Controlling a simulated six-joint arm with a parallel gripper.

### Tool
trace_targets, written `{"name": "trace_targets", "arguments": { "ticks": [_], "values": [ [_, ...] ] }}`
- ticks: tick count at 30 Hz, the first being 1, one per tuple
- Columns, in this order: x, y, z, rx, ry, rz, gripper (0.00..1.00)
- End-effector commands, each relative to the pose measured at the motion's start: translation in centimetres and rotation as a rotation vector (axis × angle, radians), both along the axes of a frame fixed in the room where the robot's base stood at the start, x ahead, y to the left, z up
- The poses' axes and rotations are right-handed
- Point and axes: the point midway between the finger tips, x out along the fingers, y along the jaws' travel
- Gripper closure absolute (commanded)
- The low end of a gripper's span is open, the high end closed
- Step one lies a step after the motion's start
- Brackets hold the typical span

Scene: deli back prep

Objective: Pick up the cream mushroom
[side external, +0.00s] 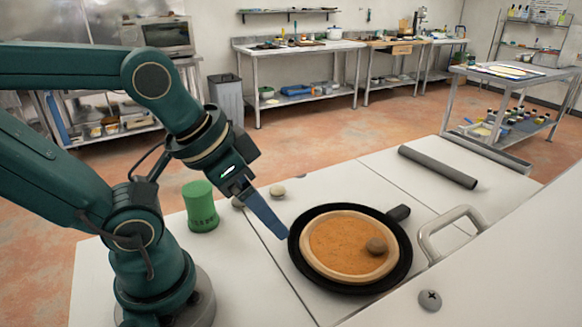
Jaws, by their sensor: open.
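A small cream, rounded piece (277,191), which looks like the cream mushroom, lies on the white counter just behind my gripper in the side view. Another small pale piece (238,202) lies to its left, partly hidden by my gripper. My gripper (281,233) is open and empty, its blue finger pointing down and right. Its tip is by the left rim of a black pan (406,262) and in front of the cream mushroom. One finger largely covers the other. A brown, rounded piece (376,246) sits on the orange-brown round base (335,243) in the pan.
A green can (200,206) stands left of my gripper. A dark grey rod (437,167) lies at the back right. A pale handle (448,226) stands right of the pan. The counter between can, rod and pan is mostly clear.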

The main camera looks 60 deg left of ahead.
Motion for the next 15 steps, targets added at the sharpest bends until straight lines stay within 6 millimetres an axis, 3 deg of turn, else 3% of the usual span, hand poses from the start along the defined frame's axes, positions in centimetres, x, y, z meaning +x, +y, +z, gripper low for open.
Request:
{"name": "trace_targets", "arguments": {
  "ticks": [3, 10, 15],
  "values": [
    [0.0, 0.0, 0.0, 0.000, 0.000, 0.000, 0.22],
    [-0.1, 0.0, 0.0, 0.003, 0.003, -0.002, 0.22],
    [-0.3, 2.0, -0.3, 0.117, 0.016, -0.025, 0.22]
  ]
}}
